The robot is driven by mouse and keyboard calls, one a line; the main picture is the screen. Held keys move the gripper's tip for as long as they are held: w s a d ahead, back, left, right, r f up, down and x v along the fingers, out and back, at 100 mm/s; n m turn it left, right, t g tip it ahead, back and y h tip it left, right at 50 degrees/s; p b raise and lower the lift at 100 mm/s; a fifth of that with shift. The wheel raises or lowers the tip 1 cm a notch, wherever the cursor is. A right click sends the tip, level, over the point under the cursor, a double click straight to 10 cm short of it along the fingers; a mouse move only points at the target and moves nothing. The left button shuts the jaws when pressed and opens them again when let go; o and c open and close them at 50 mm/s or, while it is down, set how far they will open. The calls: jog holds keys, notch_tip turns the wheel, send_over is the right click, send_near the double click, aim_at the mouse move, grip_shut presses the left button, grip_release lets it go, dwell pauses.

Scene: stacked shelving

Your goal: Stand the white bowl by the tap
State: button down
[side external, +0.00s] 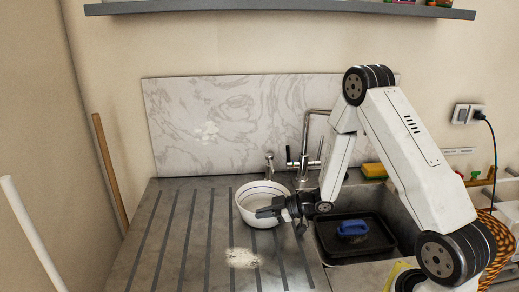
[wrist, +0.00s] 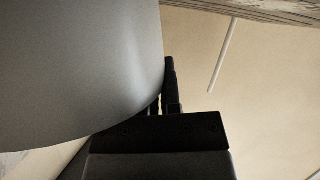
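The white bowl (side external: 251,216) with a thin dark band shows on or just above the grooved grey drainer, its open side up. It is left of and in front of the chrome tap (side external: 306,150). My gripper (side external: 272,208) reaches in from the right, with its dark fingers at the bowl's right front side. In the wrist view the bowl (wrist: 85,65) is a large pale curved wall filling the upper left, right against the fingers (wrist: 168,95). The bowl hides part of the fingers, so I cannot tell if they are closed on its wall.
The sink holds a black tray (side external: 340,240) with a blue brush-like item (side external: 352,228). A small second spout (side external: 269,163) stands behind the bowl. A yellow sponge (side external: 374,170) lies right of the tap. The drainer's left side (side external: 165,235) is clear; a pale patch (side external: 243,258) marks its front.

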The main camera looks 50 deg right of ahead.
jog(key=c, duration=0.8)
grip_release()
jog(key=shift+r, duration=0.1)
jog(key=v, duration=1.2)
jog(key=s+a+r+m+g+h, duration=0.1)
jog(key=s+a+m+g+h, duration=0.1)
jog(key=a+m+g, duration=0.1)
jog(key=s+a+r+m+g+h, duration=0.1)
jog(key=s+a+m+g+h, duration=0.1)
jog(key=a, duration=0.4)
jog(key=s+a+r+m+g+h, duration=0.1)
jog(key=s+a+m+g+h, duration=0.1)
jog(key=a+m+g, duration=0.2)
jog(key=shift+s+a+h, duration=0.3)
jog(key=shift+a+h, duration=0.1)
